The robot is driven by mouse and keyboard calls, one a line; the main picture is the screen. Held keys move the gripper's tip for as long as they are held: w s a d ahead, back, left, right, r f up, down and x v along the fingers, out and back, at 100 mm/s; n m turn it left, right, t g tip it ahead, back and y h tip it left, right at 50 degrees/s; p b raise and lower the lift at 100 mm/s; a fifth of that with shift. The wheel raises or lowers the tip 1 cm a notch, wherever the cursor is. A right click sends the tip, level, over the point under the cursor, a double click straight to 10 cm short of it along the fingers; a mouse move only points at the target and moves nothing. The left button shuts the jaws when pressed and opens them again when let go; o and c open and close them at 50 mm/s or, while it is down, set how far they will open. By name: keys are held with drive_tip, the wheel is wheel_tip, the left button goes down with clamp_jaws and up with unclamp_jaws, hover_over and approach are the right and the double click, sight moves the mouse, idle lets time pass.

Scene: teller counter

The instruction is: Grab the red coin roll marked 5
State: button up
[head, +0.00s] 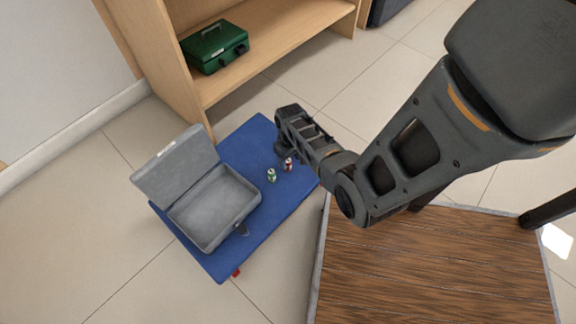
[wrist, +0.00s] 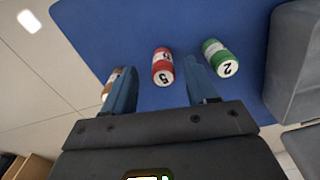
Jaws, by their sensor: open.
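The red coin roll marked 5 (wrist: 162,67) lies on the blue mat (head: 258,148). In the wrist view it sits between the fingers of my gripper (wrist: 163,92), a little beyond the tips. The gripper is open, with nothing held. A green roll marked 2 (wrist: 218,57) lies to the right of the right finger. A brownish roll (wrist: 110,82) is partly hidden behind the left finger. In the head view the red roll (head: 288,164) and the green roll (head: 271,175) stand out beside my gripper, whose fingers are hard to make out there.
An open grey cash box (head: 212,208) stands on the mat, left of the rolls. A green cash box (head: 214,46) sits on a wooden shelf (head: 270,52) behind. A wooden-topped surface (head: 435,270) lies at the lower right.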

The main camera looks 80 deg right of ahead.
sight(289, 161)
drive_tip(key=f+b, duration=0.1)
drive_tip(key=f, duration=0.1)
drive_tip(key=f+b, duration=0.2)
drive_tip(key=shift+w+f, duration=0.2)
drive_tip(key=shift+f, duration=0.2)
drive_tip(key=shift+r, duration=0.1)
clamp_jaws()
